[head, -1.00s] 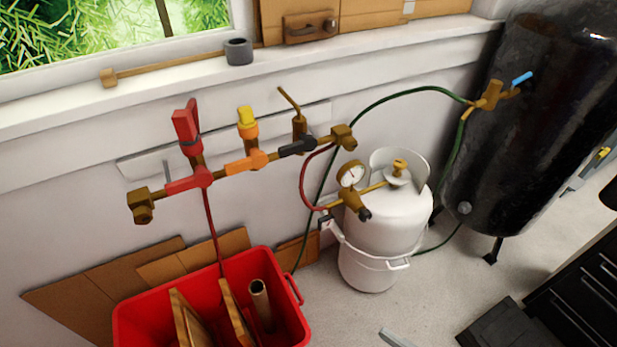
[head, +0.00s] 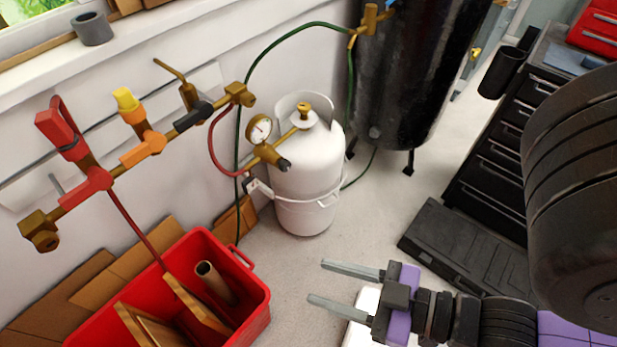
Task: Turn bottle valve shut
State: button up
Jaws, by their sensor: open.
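The white gas bottle (head: 298,165) stands upright on the floor by the wall, left of a tall black tank. Its brass valve knob (head: 303,110) is on top, partly ringed by a white collar. A brass regulator with a round gauge (head: 259,130) is joined to the valve, and a red hose runs from it to the wall pipe. My gripper (head: 334,287) is at the lower middle, its two grey fingers parallel and apart, pointing left. It is open and empty, well below the valve in the picture and touching nothing I can see.
A red bin (head: 249,300) with wood pieces stands at lower left. The wall pipe (head: 146,149) with coloured valves is above it. The black tank (head: 402,75), a black case (head: 455,250) and a drawer cabinet (head: 500,155) are right.

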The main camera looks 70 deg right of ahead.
aim_at(303, 107)
jog(key=i+l+z, duration=0.1)
jog(key=z, duration=0.3)
jog(key=i+l+z, duration=0.15)
jog(key=z, duration=0.25)
jog(key=i+z, duration=0.15)
jog(key=z, duration=0.25)
